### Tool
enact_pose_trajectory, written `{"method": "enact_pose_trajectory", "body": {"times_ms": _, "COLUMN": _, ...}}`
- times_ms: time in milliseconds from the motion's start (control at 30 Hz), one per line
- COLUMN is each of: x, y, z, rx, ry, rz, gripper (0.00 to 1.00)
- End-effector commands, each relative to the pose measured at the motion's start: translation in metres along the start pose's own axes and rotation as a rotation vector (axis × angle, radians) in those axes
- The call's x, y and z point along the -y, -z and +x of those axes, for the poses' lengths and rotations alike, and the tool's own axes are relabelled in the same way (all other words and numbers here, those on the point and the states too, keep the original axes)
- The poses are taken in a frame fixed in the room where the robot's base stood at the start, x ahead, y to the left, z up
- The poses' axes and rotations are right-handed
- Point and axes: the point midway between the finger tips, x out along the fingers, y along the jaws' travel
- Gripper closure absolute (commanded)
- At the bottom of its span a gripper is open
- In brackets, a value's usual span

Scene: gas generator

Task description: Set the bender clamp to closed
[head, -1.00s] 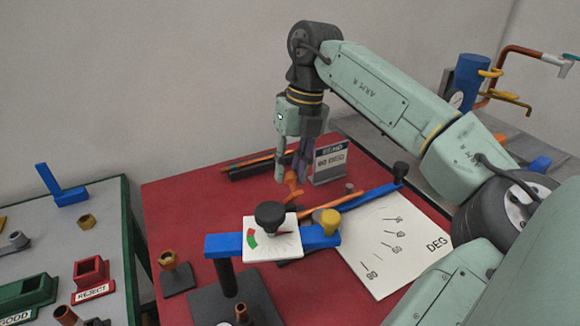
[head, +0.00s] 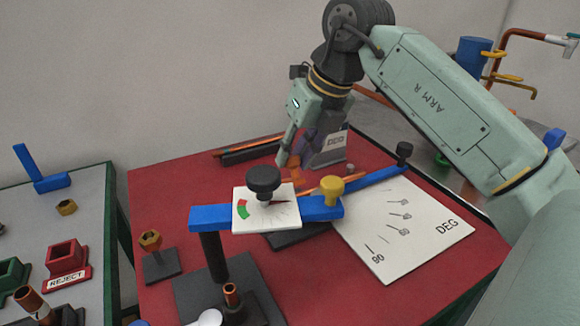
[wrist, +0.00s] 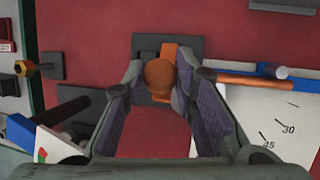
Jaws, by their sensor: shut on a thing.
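The bender clamp is an orange lever with a rounded end; in the wrist view its handle (wrist: 159,74) sits between my fingers, on a dark base plate. In the head view a small orange piece of the clamp (head: 295,172) shows just below my fingertips, mostly hidden by them and by the gauge in front. My gripper (head: 289,158) reaches down at the far side of the red table and is shut on the clamp handle. In the wrist view my gripper (wrist: 168,76) has one finger on each side of the handle.
A blue bar with a dial gauge (head: 266,210), black knob and yellow knob stands in front. A copper tube (wrist: 250,81) and white degree sheet (head: 405,228) lie to the right.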

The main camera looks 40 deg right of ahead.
Motion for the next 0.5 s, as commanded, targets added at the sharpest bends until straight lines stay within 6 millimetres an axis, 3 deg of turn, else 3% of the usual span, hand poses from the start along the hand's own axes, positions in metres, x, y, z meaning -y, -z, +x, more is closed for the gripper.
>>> {"method": "enact_pose_trajectory", "body": {"times_ms": 33, "x": 0.0, "y": 0.008, "z": 0.01, "rx": 0.038, "ry": -0.004, "rz": -0.01, "gripper": 1.0}}
{"method": "enact_pose_trajectory", "body": {"times_ms": 500, "x": -0.001, "y": 0.029, "z": 0.009, "rx": 0.293, "ry": -0.006, "rz": -0.062, "gripper": 1.0}}
